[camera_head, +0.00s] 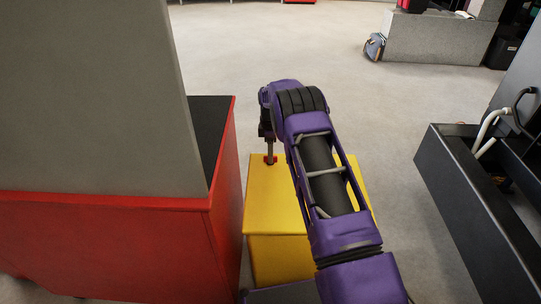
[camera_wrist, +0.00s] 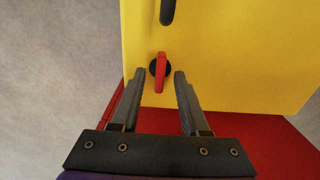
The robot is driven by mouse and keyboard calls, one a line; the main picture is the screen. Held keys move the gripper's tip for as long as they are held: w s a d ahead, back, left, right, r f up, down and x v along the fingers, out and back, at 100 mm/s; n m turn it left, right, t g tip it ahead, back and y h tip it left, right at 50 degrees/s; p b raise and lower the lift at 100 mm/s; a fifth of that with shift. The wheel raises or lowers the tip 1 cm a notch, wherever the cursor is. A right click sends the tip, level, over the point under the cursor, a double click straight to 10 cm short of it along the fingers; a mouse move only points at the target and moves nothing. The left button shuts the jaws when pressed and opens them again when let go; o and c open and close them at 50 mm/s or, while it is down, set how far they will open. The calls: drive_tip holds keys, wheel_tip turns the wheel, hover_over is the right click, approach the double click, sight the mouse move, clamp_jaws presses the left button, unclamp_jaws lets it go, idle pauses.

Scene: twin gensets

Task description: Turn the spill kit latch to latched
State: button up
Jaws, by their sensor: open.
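The spill kit is a yellow box (camera_head: 262,210) standing on the floor; its yellow face (camera_wrist: 240,60) fills much of the wrist view. Its latch is a red lever (camera_wrist: 160,75) on a black round base, pointing down in the wrist view. In the head view a small red part (camera_head: 270,160) shows at the box's top, under my gripper (camera_head: 269,150). In the wrist view my gripper (camera_wrist: 159,76) is open. Its fingertips lie either side of the lever's lower part, with gaps on both sides. I cannot tell how deep they reach.
A black handle (camera_wrist: 167,12) sits above the latch in the wrist view. A red cabinet (camera_head: 120,245) with a grey block (camera_head: 95,90) on it stands close left of the box. A dark open bin (camera_head: 480,190) with hoses is at right.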

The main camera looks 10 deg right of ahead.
drive_tip(key=shift+f, duration=0.35)
clamp_jaws()
